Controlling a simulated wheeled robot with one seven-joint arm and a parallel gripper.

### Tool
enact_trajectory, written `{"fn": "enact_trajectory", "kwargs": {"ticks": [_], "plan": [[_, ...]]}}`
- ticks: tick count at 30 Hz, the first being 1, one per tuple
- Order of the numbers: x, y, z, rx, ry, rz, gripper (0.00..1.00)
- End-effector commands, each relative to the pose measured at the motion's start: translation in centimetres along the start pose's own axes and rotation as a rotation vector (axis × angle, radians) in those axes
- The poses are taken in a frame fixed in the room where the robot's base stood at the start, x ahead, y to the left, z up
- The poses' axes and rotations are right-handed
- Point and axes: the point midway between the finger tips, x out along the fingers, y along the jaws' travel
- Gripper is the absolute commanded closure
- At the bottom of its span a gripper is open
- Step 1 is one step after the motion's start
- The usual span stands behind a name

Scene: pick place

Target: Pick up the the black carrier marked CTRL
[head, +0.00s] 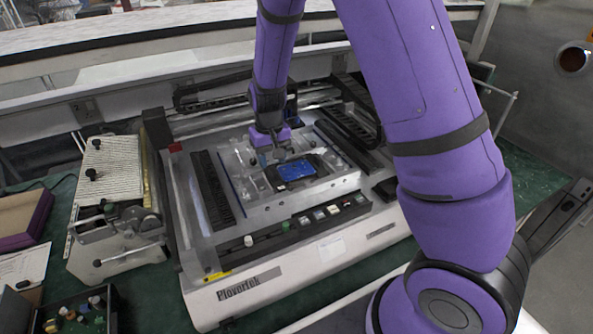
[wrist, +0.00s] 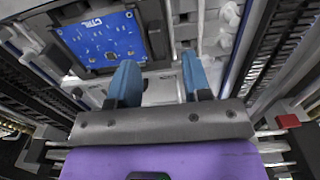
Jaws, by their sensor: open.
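The black carrier (head: 320,164) lies flat on the machine's bed in the head view, with a blue circuit board (head: 296,170) on it. In the wrist view the board (wrist: 103,40) bears white lettering that reads like CTRL, and the carrier's dark edge (wrist: 155,38) shows to its right. My gripper (head: 272,154) is above the bed, just behind and left of the board in the head view. In the wrist view my gripper's blue fingers (wrist: 160,72) are spread apart with nothing between them, beside the carrier.
The light-grey Plovertek machine (head: 305,262) has raised black rails (head: 212,190) beside the bed. Several small parts sit in its front tray (head: 320,213). A ribbed feeder (head: 112,165) stands left, and a black box of bottles (head: 80,310) is front left.

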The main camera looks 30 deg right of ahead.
Motion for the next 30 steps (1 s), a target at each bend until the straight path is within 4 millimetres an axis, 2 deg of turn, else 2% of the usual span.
{"fn": "enact_trajectory", "kwargs": {"ticks": [3,7,16,17,22,30], "plan": [[1.8,0.2,0.5,0.001,-0.003,0.001,0.55],[3.2,0.1,0.4,-0.001,-0.001,0.0,0.55],[3.6,0.1,0.3,-0.001,0.001,-0.001,0.55],[3.6,0.1,0.3,-0.001,0.001,0.0,0.6],[3.6,0.1,0.3,-0.001,0.001,0.0,0.99],[3.6,0.1,0.3,-0.001,0.001,0.0,1.0]]}}
